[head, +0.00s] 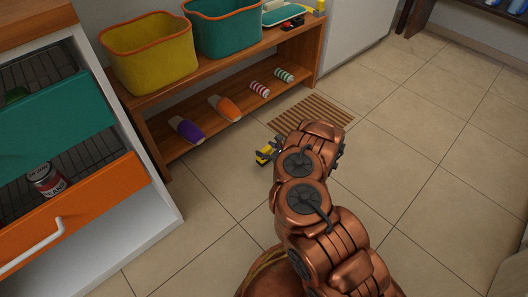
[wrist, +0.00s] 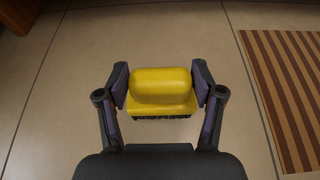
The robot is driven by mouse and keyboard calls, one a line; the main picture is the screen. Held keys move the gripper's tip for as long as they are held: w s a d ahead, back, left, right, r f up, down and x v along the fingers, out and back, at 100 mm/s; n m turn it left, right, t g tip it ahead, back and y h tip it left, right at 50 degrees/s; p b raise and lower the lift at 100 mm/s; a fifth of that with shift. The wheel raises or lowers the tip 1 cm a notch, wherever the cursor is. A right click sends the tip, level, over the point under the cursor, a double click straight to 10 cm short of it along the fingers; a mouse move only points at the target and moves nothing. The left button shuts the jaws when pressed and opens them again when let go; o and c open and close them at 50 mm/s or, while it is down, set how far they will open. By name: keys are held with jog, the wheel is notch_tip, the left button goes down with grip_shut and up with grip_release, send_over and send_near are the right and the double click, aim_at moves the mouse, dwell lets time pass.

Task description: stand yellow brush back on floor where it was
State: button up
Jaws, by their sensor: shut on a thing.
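The yellow brush (wrist: 160,88) has a rounded yellow top and dark bristles pointing down. My gripper (wrist: 160,90) is shut on it, with one finger pressed against each side. In the wrist view the brush is upright over the beige floor tiles; I cannot tell whether the bristles touch the floor. In the head view a small part of the yellow brush (head: 264,156) shows to the left of my copper-coloured arm, near the striped mat. The arm hides the rest of it and most of my gripper (head: 268,150).
A brown striped mat (head: 312,108) lies just beyond, and to the right in the wrist view (wrist: 285,85). A cabinet with an open orange drawer (head: 75,213) stands left.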

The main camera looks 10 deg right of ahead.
jog(key=w+b, duration=0.1)
jog(key=w, duration=0.3)
jog(key=shift+f, duration=0.2)
jog(key=shift+w+f+b, duration=0.15)
jog(key=shift+f+b, duration=0.4)
jog(key=shift+f, duration=0.3)
jog(key=shift+w+f+b, duration=0.1)
jog(key=shift+f+b, duration=0.45)
jog(key=shift+f, duration=0.25)
jog(key=shift+f, duration=0.2)
jog(key=o, duration=1.1)
jog(key=shift+o, duration=0.2)
jog(key=shift+r, duration=0.1)
